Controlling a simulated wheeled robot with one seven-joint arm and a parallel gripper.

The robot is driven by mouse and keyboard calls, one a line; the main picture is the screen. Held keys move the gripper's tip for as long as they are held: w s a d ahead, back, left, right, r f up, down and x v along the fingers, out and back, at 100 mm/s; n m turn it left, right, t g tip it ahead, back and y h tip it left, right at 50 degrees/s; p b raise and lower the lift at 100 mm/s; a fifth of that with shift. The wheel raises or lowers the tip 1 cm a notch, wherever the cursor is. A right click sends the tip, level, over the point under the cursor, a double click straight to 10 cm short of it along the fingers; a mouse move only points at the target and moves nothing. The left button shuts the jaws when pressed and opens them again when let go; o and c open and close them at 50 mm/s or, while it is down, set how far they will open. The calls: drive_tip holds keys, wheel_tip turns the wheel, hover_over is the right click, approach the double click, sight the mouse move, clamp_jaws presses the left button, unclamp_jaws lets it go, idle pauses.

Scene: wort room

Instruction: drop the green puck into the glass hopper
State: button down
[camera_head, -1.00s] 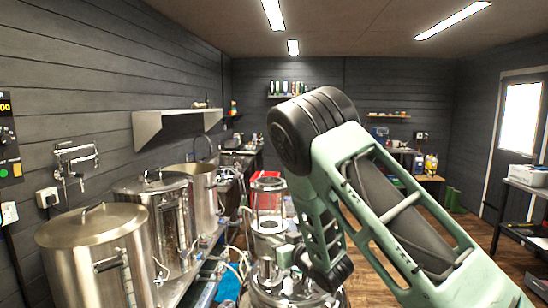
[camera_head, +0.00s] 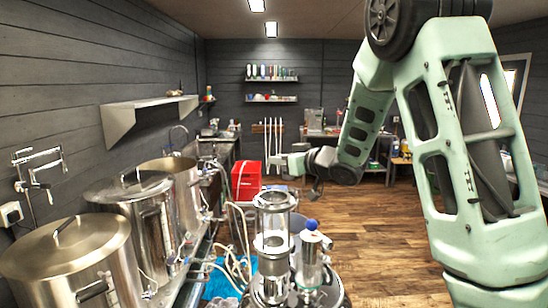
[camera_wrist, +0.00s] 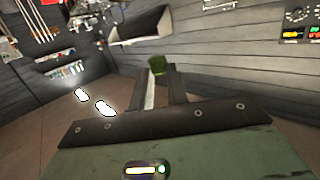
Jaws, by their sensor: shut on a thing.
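The green puck (camera_wrist: 157,62) shows in the wrist view at the tips of my gripper's two fingers (camera_wrist: 168,76). My gripper is shut on it. In the head view my gripper (camera_head: 281,161) points left at the end of the reaching arm, in front of the red crate's right side in the picture; the puck is too small to make out there. A clear glass cylinder with metal rims, which looks like the glass hopper (camera_head: 272,222), stands upright at lower centre. My gripper appears above and beyond it in the picture, apart from it. The hopper does not clearly show in the wrist view.
Large steel kettles (camera_head: 68,262) and hoses line the left. A red crate (camera_head: 246,180) is behind. A wall shelf (camera_head: 150,110) juts out at left. Wooden floor (camera_head: 390,240) is open at right.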

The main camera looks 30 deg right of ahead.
wheel_tip(320, 180, down, 9)
drive_tip(key=b, duration=0.6)
drive_tip(key=shift+r, duration=0.2)
idle(0.4)
drive_tip(key=c, duration=1.3)
unclamp_jaws()
drive_tip(key=shift+s, duration=0.1)
drive_tip(key=b+v, duration=0.5)
drive_tip(key=v, duration=1.2)
drive_tip(key=shift+s+d+b, duration=0.1)
drive_tip(key=shift+s+b, duration=0.05)
drive_tip(key=shift+b, duration=0.15)
